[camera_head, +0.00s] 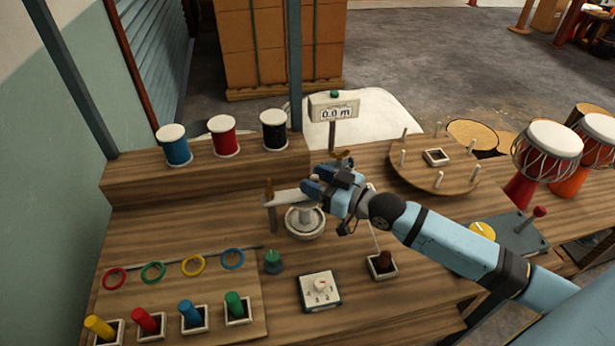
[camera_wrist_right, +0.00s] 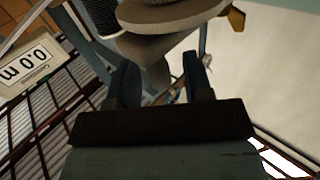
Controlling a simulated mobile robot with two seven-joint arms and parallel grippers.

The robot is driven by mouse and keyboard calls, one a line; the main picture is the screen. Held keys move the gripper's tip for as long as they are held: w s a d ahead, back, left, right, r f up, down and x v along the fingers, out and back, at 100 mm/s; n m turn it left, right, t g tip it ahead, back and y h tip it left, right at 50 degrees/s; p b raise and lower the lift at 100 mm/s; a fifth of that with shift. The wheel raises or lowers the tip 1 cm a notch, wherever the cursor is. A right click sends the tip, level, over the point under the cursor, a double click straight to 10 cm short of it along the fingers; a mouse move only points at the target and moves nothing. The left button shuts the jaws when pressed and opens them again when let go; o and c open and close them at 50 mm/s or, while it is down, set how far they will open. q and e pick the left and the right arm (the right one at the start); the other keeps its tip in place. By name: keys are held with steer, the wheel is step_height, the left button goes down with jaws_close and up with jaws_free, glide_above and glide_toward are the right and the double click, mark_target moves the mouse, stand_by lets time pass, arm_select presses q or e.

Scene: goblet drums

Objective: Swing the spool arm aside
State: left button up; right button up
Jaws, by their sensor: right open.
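The spool arm (camera_head: 286,198) is a pale bar reaching left over a round spool holder (camera_head: 305,232), with a brass-tipped post at its left end. My right gripper (camera_head: 312,190) is over the holder at the bar's right end. In the right wrist view its two dark fingers (camera_wrist_right: 162,82) are apart, with a pale stem and disc (camera_wrist_right: 175,14) beyond and between them. I cannot tell whether the fingers touch the bar. The gripper hides part of the arm and holder. My left gripper is not in view.
A meter reading 0.0 m (camera_head: 335,106) stands behind the gripper; it also shows in the wrist view (camera_wrist_right: 28,66). Blue, red (camera_head: 223,138) and black spools line the back shelf. A dial box (camera_head: 320,290) and green knob (camera_head: 273,262) sit in front. A round pegged board (camera_head: 434,170) is right.

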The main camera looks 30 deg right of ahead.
steer(key=shift+x, duration=1.15)
jaws_close()
